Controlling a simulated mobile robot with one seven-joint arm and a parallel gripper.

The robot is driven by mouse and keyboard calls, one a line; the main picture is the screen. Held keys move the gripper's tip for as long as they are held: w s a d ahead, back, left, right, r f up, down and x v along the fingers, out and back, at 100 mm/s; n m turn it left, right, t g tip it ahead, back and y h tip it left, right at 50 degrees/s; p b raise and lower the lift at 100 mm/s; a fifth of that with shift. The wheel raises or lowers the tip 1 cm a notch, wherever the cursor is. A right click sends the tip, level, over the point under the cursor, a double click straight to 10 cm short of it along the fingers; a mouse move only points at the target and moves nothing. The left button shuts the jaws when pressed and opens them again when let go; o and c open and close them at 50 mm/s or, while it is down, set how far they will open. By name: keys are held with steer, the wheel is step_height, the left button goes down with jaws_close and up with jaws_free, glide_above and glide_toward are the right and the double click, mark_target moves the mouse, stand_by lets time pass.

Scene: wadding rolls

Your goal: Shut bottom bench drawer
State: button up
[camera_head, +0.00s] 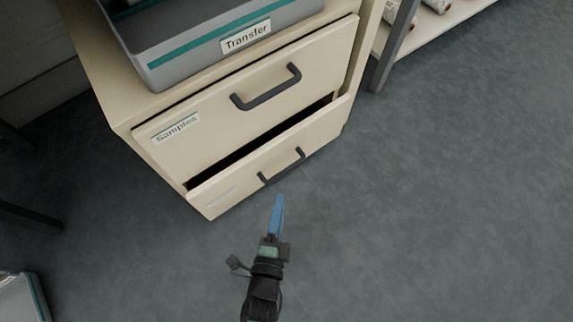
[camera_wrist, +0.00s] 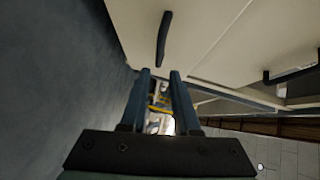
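The bottom bench drawer (camera_head: 235,188) is cream, with a dark bar handle (camera_head: 282,167). It stands part-way out, with a dark gap along its top edge. My gripper (camera_head: 279,198) is in front of and just below that handle, apart from it as far as I can tell. In the wrist view the two blue fingers (camera_wrist: 160,73) are parallel with a gap between them, open and empty. The bottom drawer's front (camera_wrist: 140,25) and its handle (camera_wrist: 163,38) show beyond the fingertips there.
The upper drawer (camera_head: 215,120), labelled Samples, looks shut; its handle (camera_head: 266,87) sticks out. A grey Transfer tray (camera_head: 190,58) stands on the bench. A shelf (camera_head: 440,28) with rolls is at upper right. The floor (camera_head: 430,210) to the right is clear.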

mark_target(287, 168)
steer(key=shift+b+x, duration=2.55)
steer(key=shift+x, duration=3)
jaws_close()
